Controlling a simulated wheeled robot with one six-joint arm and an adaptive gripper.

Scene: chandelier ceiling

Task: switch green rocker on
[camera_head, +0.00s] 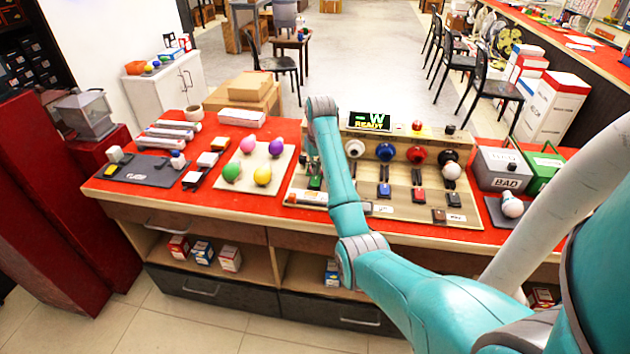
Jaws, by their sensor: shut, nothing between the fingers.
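The green rocker (316,182) is small and sits on the wooden switch board (345,178) on the red counter, at the left end of a row with blue, red and dark ones. My arm link crosses just to its right. My gripper (312,158) points down over the left part of the board, close above and behind the green rocker. It is shut and empty, and mostly hidden by my arm. Whether it touches the rocker cannot be told, nor can the rocker's tilt.
A blue rocker (384,189) and a red rocker (418,195) lie right of my arm, below coloured domes. A tray of coloured balls (275,161) is left; a grey BAD box (498,168) is right.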

